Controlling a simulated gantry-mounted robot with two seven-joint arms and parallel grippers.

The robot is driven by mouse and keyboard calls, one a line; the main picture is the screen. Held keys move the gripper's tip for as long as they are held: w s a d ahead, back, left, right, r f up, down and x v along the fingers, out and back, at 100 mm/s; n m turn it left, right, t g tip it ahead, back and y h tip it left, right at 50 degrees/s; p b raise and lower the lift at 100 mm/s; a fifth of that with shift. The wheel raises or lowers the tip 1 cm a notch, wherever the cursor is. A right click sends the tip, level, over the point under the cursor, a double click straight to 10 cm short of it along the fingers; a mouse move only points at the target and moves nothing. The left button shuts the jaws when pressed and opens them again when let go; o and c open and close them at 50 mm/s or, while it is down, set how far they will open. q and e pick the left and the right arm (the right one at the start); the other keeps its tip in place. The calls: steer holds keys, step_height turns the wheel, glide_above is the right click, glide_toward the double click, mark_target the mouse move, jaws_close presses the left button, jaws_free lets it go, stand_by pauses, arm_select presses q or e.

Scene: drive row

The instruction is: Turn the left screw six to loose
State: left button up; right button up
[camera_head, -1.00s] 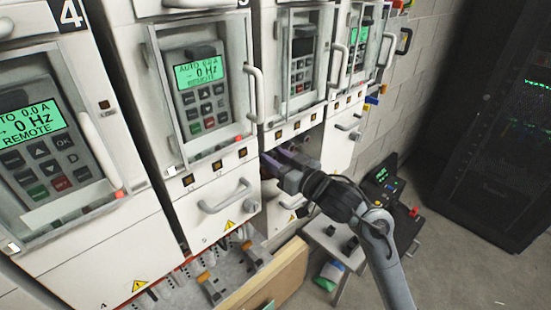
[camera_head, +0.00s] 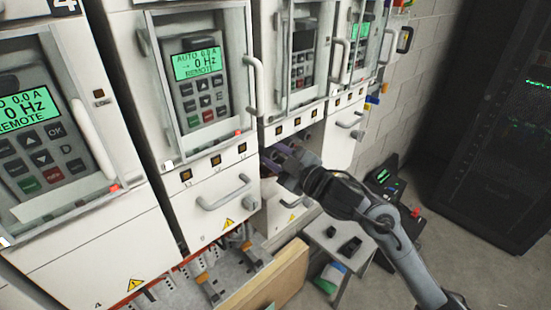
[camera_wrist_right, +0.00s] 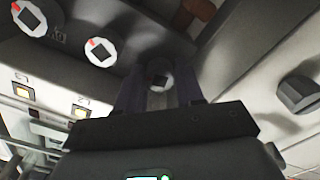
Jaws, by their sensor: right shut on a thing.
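My right gripper (camera_head: 280,162) reaches in at a compartment under the third cabinet door from the left; its fingertips are partly hidden by my wrist in the head view. In the right wrist view its two dark fingers (camera_wrist_right: 158,96) are closed around a round pale screw (camera_wrist_right: 159,80) with a dark square centre. Two more screws show at upper left there, a nearer one (camera_wrist_right: 100,50) and one at the corner (camera_wrist_right: 29,18), both pale discs with a black square and a red mark. I cannot read which way the held screw points. My left gripper is out of view.
Drive cabinets with keypad displays (camera_head: 198,64) line the left, with protruding door handles (camera_head: 254,86) and a drawer handle (camera_head: 224,193). A dark knob (camera_wrist_right: 297,95) stands right of the fingers. A small table (camera_head: 338,240) is below. Open floor lies right.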

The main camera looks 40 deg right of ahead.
steer(key=shift+n+b, duration=3.85)
steer(key=shift+n, duration=3.25)
steer(key=o, duration=0.9)
steer(key=shift+o, duration=0.2)
steer(key=shift+s, duration=0.1)
steer(key=s+b, duration=0.2)
steer(key=s, duration=0.8)
steer(key=shift+s+d+b, duration=0.25)
steer(key=shift+s+b, duration=0.05)
steer(key=shift+s, duration=0.05)
